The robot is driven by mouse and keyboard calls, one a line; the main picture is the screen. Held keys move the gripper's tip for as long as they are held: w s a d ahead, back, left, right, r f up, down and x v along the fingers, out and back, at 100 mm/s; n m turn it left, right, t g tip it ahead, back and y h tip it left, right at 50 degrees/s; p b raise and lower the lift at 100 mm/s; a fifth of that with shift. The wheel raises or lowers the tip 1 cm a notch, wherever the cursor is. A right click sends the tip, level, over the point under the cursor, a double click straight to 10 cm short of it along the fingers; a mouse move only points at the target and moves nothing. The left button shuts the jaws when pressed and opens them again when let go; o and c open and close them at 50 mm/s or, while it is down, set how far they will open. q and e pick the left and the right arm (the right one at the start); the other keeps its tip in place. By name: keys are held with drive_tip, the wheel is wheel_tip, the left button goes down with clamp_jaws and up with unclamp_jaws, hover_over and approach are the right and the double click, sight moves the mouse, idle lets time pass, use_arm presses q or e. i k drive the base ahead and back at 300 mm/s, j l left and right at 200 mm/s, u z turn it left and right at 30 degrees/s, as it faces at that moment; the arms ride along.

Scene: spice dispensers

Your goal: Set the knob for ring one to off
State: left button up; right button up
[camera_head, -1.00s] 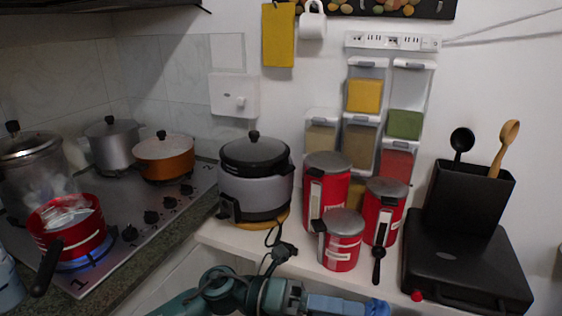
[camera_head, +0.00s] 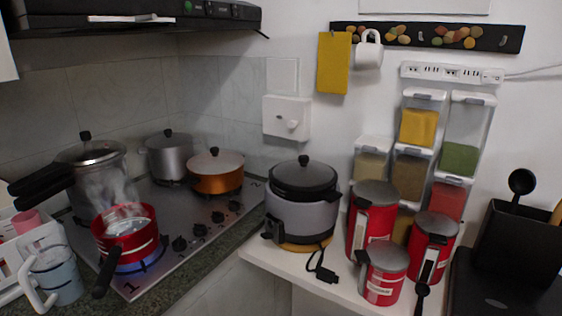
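The grey stovetop (camera_head: 190,262) is at the left, with a printed "1" at its front corner and a "2" at its far right corner. A row of black knobs runs along its right side, with the nearest clear knob (camera_head: 179,243) just right of the red saucepan (camera_head: 127,232). Other knobs (camera_head: 217,217) follow toward the back. I cannot tell which knob serves ring one or read their settings. A blue flame (camera_head: 140,264) burns under the steaming red saucepan, beside the "1". Neither of my grippers is in view.
A steel pressure cooker (camera_head: 92,165), a grey pot (camera_head: 170,157) and an orange pan (camera_head: 215,172) stand on the stove. A blue mug (camera_head: 55,276) is at the front left. A rice cooker (camera_head: 303,205) and red canisters (camera_head: 384,272) stand on the white counter to the right.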

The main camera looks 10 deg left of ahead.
sight(179, 245)
drive_tip(key=u, duration=1.35)
